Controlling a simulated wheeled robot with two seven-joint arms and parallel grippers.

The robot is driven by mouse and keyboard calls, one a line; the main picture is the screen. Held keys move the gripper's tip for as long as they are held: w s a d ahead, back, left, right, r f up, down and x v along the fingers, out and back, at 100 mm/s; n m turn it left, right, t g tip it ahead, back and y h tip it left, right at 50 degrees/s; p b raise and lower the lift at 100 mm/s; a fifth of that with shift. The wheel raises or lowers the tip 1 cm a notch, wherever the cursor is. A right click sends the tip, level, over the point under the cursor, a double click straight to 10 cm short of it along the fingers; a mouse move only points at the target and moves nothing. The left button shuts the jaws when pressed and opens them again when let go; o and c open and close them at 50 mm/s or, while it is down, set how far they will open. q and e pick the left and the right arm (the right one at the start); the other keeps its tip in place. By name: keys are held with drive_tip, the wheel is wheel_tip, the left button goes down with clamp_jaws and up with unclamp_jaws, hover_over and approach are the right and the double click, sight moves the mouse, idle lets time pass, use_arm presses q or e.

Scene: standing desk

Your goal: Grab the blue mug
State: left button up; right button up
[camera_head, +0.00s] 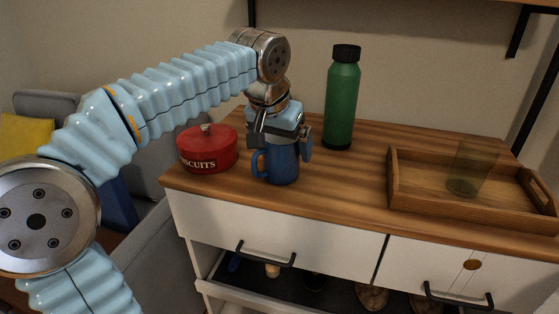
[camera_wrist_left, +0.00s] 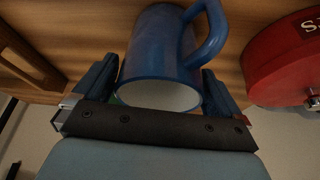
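The blue mug (camera_head: 282,165) stands upright near the front edge of the wooden desk top, its handle toward the left. My left gripper (camera_head: 282,142) is above it, pointing down, with its fingers on either side of the mug. In the left wrist view, the mug (camera_wrist_left: 160,48) lies between the two fingers of the left gripper (camera_wrist_left: 160,88), with its pale inside partly showing. The fingers look spread, with slim gaps to the mug's sides. The gripper hides the mug's rim in the head view. My right gripper is not in view.
A red biscuit tin (camera_head: 208,150) stands close left of the mug and shows in the wrist view (camera_wrist_left: 290,62). A green bottle (camera_head: 341,100) stands behind to the right. A wooden tray (camera_head: 470,212) holding a clear glass (camera_head: 472,170) is farther right.

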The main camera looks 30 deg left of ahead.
use_arm(q)
drive_tip(key=c, duration=1)
drive_tip(key=shift+r, duration=0.1)
